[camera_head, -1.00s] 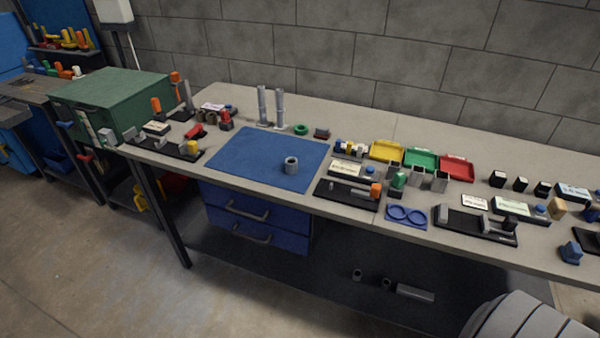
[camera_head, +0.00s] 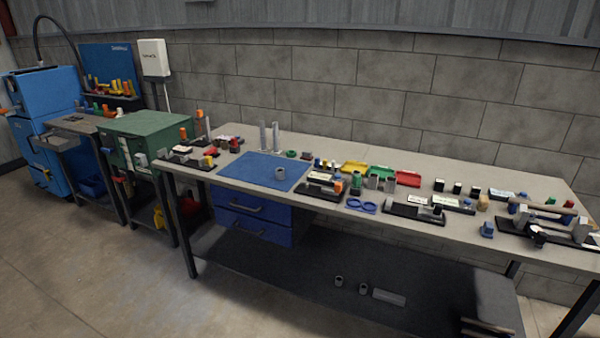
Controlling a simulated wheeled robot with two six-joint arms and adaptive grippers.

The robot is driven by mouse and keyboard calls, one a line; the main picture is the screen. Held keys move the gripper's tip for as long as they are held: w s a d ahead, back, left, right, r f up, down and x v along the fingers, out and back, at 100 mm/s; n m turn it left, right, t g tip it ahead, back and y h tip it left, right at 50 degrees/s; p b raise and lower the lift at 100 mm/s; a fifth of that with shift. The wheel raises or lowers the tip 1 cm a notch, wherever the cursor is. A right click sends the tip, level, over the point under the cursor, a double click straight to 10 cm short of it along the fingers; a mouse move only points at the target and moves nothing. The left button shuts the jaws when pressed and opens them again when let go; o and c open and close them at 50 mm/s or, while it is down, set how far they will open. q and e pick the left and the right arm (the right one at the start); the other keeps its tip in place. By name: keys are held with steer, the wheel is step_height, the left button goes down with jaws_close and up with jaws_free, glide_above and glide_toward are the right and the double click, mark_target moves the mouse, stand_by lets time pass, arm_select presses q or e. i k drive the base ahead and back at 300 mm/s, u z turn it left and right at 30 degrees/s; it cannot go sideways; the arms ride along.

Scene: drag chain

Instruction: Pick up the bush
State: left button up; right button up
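A grey ring-shaped bush (camera_head: 280,173) stands on the blue mat (camera_head: 245,174) on the workbench, towards the mat's right side. Its dark hole faces up. Nothing touches it. Two more small grey ring-like parts (camera_head: 339,281) lie low down on the dark shelf under the bench. Neither my left nor my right gripper shows in the head view.
The long grey workbench (camera_head: 480,172) carries fixtures, small black blocks and yellow, green and red trays (camera_head: 408,178). Two grey posts (camera_head: 269,137) stand behind the mat. A green cabinet (camera_head: 145,130) stands left of the bench. The floor in front is clear.

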mark_target(280, 174)
steer(key=z, duration=0.65)
steer(key=i, duration=2.15)
steer(key=u, duration=0.55)
